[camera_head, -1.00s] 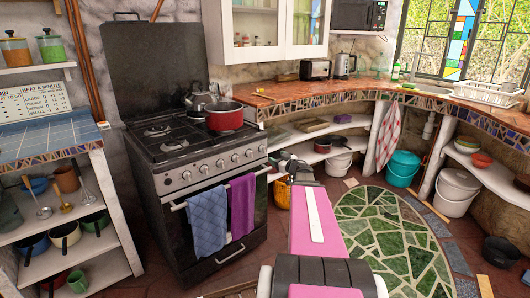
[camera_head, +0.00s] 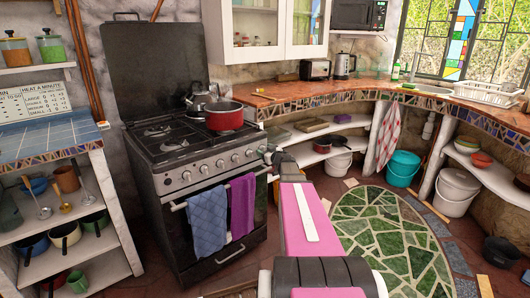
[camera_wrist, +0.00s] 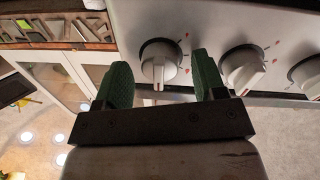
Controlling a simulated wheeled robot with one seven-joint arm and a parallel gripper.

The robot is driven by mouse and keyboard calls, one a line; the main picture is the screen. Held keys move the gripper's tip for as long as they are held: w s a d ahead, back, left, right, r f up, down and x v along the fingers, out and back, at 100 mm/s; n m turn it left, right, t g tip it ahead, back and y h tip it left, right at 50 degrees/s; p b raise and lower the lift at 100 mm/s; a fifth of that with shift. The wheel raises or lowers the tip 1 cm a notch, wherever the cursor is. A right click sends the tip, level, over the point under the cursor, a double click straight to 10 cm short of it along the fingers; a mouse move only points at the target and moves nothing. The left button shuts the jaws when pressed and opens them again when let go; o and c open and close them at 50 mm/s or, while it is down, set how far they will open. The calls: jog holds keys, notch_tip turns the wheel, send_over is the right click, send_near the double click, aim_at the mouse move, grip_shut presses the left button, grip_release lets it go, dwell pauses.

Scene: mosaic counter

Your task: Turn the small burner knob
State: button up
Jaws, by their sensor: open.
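The stove's front panel carries a row of round grey knobs (camera_head: 220,163). My gripper (camera_head: 266,152) is at the right end of this row, close to the panel. In the wrist view, my gripper (camera_wrist: 160,75) is open, with a green-padded finger on each side of one white knob (camera_wrist: 160,58). The fingers look apart from the knob, and I cannot tell how far their tips reach along it. A second knob (camera_wrist: 242,68) lies just right of the right finger. I cannot tell from the markings which burner each knob serves.
The black stove (camera_head: 165,195) holds a red pot (camera_head: 224,118) and a kettle (camera_head: 202,96). Blue (camera_head: 207,218) and purple (camera_head: 242,205) towels hang from its oven handle. The mosaic counter (camera_head: 330,98) begins right of the stove. Floor around the green rug (camera_head: 390,240) is mostly clear.

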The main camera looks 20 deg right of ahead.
jog(key=c, duration=0.9)
jog(key=shift+n, duration=0.3)
jog(key=n, duration=1.1)
jog(key=shift+y, duration=0.4)
jog(key=shift+n, duration=0.4)
jog(key=o, duration=0.9)
